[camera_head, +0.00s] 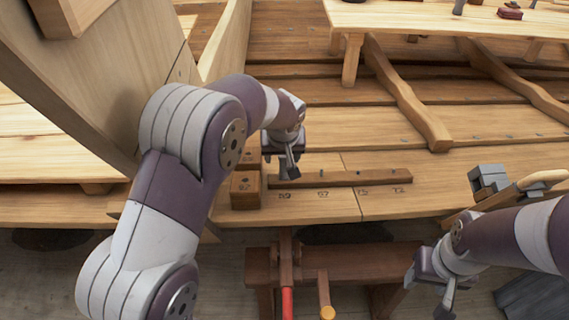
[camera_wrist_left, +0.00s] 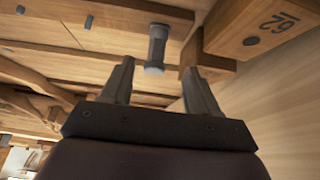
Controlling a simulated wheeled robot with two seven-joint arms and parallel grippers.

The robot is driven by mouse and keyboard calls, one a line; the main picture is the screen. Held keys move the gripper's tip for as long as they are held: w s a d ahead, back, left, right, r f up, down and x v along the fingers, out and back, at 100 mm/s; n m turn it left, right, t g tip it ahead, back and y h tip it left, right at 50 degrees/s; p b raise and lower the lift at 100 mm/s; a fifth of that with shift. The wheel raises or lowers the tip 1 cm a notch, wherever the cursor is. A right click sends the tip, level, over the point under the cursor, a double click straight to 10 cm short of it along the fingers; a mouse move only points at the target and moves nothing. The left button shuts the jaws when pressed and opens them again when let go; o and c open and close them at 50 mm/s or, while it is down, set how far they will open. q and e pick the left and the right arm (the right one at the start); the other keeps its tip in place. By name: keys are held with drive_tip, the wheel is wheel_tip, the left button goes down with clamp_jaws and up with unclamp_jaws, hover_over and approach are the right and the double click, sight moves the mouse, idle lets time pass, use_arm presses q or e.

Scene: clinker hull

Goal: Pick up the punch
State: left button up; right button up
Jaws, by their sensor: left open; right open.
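The punch (camera_wrist_left: 156,49), a short grey metal piece with wider ends, shows in the left wrist view just beyond and between my left fingertips. It stands at a wooden strip, which shows in the head view (camera_head: 340,179) lying on the plank. My left gripper (camera_head: 287,168) is open over the strip's left end and also shows in the left wrist view (camera_wrist_left: 157,72). No finger is clearly touching the punch. In the head view the punch cannot be told apart from the gripper. My right gripper (camera_head: 446,300) is open and empty, low at the front right, away from the strip.
A numbered wooden block (camera_head: 245,190) stands close left of my left gripper; a numbered block also shows in the wrist view (camera_wrist_left: 262,28). Grey metal blocks (camera_head: 488,180) lie right of the strip. A sawhorse (camera_head: 345,262) with red and yellow handles is below the plank edge.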

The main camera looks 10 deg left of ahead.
sight(284, 160)
use_arm(q)
drive_tip(key=x, duration=0.3)
drive_tip(key=b+x, duration=0.1)
drive_tip(key=x, duration=0.2)
drive_tip(key=shift+w+d+f, duration=0.2)
drive_tip(key=shift+w, duration=0.05)
drive_tip(key=shift+r, duration=0.1)
clamp_jaws()
